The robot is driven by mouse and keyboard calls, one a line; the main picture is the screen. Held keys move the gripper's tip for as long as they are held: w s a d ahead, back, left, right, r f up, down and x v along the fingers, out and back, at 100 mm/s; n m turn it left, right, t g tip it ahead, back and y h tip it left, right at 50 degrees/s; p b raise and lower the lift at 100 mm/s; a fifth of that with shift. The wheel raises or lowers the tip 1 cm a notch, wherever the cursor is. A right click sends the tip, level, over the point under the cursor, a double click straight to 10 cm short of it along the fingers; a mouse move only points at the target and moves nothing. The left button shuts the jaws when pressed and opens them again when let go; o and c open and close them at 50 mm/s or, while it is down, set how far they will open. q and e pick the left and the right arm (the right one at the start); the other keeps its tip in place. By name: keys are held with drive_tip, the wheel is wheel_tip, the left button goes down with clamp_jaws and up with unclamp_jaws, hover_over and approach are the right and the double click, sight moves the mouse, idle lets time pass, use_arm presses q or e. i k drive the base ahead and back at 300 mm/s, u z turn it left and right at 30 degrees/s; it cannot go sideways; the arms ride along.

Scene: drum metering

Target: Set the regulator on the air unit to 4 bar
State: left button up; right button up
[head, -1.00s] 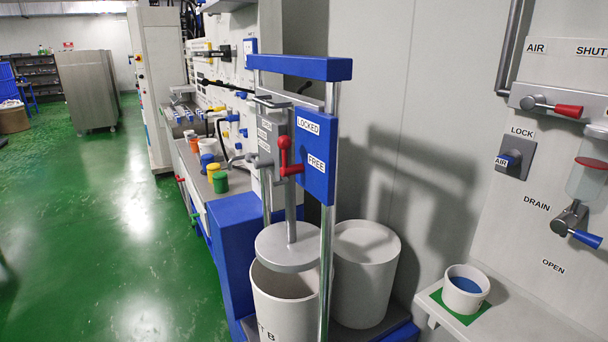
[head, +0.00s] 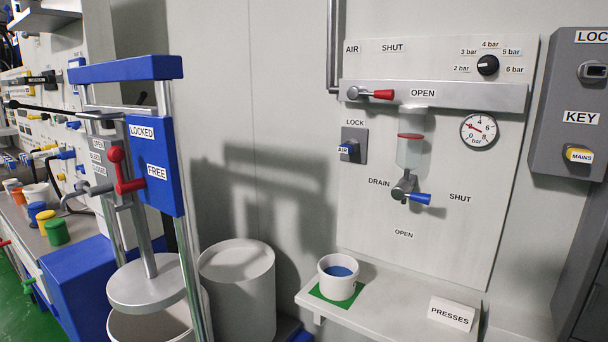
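The air unit is a pale wall panel (head: 365,215) on the right of the head view. Its regulator is a small black knob (head: 487,65) at the top right, ringed by labels from 2 bar to 6 bar, with 4 bar straight above it. The knob's setting is too small to read surely. The round gauge (head: 478,131) below has a red needle pointing up and left, near the 2. The red air lever (head: 378,94) points right, toward OPEN. The blue drain lever (head: 418,198) points right, toward SHUT. Neither of my grippers is in view.
A shelf (head: 390,300) juts out below the panel. It bears a white cup (head: 338,278) on a green square and a PRESSES sign (head: 451,314). A blue-topped press frame (head: 125,69) stands at left. A grey lock box (head: 570,105) is on the right.

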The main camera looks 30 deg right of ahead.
sight(488, 65)
drive_tip(key=z, duration=0.15)
drive_tip(key=i, duration=0.5)
drive_tip(key=z, duration=1.6)
